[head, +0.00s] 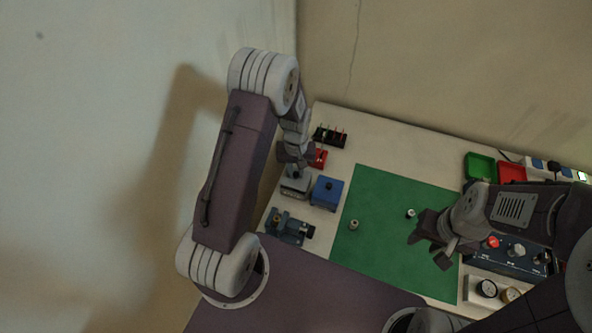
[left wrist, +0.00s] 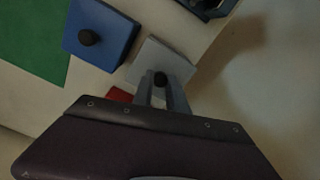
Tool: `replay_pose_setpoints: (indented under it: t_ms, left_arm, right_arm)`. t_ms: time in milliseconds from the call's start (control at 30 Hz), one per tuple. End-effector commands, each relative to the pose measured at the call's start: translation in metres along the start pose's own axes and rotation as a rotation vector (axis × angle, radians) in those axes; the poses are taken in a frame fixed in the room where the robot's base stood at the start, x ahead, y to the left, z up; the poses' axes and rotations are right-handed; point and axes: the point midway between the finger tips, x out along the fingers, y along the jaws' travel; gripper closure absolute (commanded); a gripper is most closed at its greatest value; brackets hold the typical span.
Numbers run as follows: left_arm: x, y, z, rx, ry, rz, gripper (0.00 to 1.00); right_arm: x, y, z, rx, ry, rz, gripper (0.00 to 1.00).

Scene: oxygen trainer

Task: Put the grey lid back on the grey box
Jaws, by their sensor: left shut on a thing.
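The grey lid (left wrist: 150,60) with its black knob (left wrist: 160,78) is in the left wrist view. My left gripper (left wrist: 161,92) has its fingers closed on the knob. In the head view my left gripper (head: 294,168) is over the grey box (head: 294,187), beside the blue box. The lid hides the box's top, and I cannot tell whether it rests on the box or hovers just above. My right gripper (head: 428,252) is open and empty over the right part of the green mat.
A blue box (head: 326,193) with a black knob stands close beside the grey box. A blue-grey vise-like device (head: 290,227) is in front. A red tray (head: 318,159) and black rack (head: 330,136) lie behind. The green mat (head: 385,255) holds two small metal parts.

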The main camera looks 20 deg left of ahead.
Motion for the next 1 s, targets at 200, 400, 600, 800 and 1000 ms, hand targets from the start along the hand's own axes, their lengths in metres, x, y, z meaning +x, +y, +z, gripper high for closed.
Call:
replay_pose_setpoints:
  t_ms: [200,400,600,800,1000]
  left_arm:
    - [0.008,0.000,0.000,0.000,0.000,0.000,1.00]
    - [0.014,0.000,0.000,0.000,0.000,0.000,1.00]
    - [0.020,0.000,0.000,0.000,0.000,0.000,1.00]
    - [0.023,0.000,0.000,0.000,0.000,0.000,0.73]
    - [0.023,0.000,0.000,0.000,0.000,0.000,0.56]
  right_arm:
    - [0.006,0.000,0.001,0.000,0.000,0.000,0.61]
    - [0.010,0.000,0.001,0.000,0.000,0.000,0.61]
    - [0.015,0.000,0.002,0.000,0.000,0.000,0.61]
    - [0.017,0.000,0.002,0.000,0.000,0.000,0.61]
    - [0.017,0.000,0.002,0.000,0.000,0.000,0.61]
